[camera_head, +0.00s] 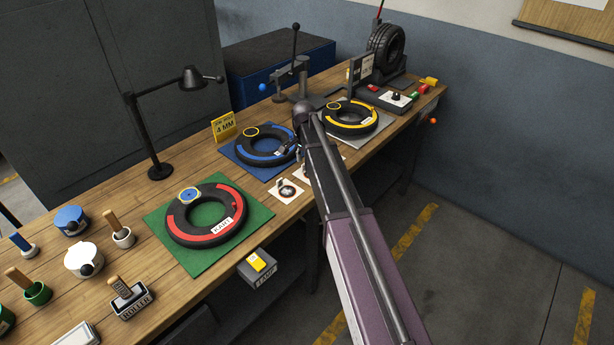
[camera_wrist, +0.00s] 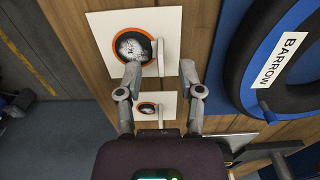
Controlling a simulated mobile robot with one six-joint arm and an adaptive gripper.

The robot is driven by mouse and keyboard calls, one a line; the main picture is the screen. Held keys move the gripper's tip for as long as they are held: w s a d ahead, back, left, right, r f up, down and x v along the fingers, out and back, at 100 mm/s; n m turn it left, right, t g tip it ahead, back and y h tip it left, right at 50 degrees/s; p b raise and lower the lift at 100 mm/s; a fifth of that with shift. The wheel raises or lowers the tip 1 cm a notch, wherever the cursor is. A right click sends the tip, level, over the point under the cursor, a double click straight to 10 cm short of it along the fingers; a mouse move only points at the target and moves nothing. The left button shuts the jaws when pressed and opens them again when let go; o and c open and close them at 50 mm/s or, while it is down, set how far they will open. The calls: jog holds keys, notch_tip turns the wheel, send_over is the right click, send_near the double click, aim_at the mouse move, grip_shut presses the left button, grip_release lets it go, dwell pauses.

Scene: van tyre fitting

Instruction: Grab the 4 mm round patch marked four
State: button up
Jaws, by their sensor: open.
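In the wrist view a larger round patch (camera_wrist: 131,46), grey-white with an orange rim, lies on a white card (camera_wrist: 172,22). A smaller round patch (camera_wrist: 147,108) with an orange rim lies on a second white card. A pale upright tab stands beside each patch. I cannot read a four on either one. My gripper (camera_wrist: 160,68) is open, its fingers over the cards and nothing between them. The left fingertip is by the larger patch's lower edge. In the head view a patch (camera_head: 288,189) on a card shows beside my arm; my fingers cannot be made out there.
A tyre ring labelled BARROW (camera_wrist: 262,70) lies on a blue mat right of the cards. In the head view a red-banded ring (camera_head: 188,221) lies on a green mat, and a yellow-banded ring (camera_head: 351,116) lies farther back. A black lamp (camera_head: 158,130) and a yellow "4 MM" sign (camera_head: 224,126) stand behind.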

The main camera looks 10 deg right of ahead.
jog(key=shift+f+b, duration=0.9)
jog(key=shift+f, duration=0.25)
grip_shut()
